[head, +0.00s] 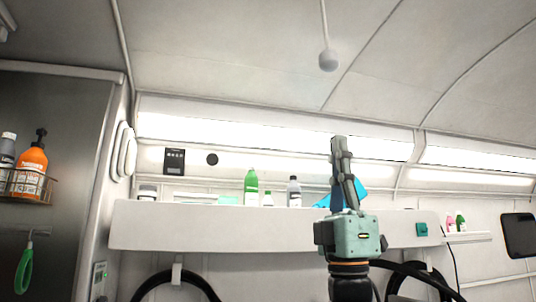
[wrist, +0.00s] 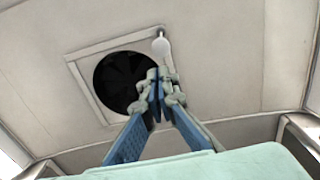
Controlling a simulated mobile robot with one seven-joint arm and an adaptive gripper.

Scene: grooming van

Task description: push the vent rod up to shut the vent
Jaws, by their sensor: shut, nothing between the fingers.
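The vent rod (head: 325,30) hangs from the ceiling in the head view and ends in a pale round knob (head: 328,60). In the wrist view the knob (wrist: 161,48) shows just beyond my fingertips, at the right edge of the dark round vent opening (wrist: 118,80) in its square white frame (wrist: 88,88). My gripper (head: 338,142) points upward, shut and empty, below and slightly right of the knob in the head view, with a clear gap between. In the wrist view my gripper (wrist: 155,82) covers part of the opening and frame.
A white shelf (head: 200,228) behind my gripper carries several bottles, one of them green (head: 251,187), and a blue cloth-like item (head: 358,190). A wire basket with an orange bottle (head: 32,165) is at the left. The space around the knob is clear.

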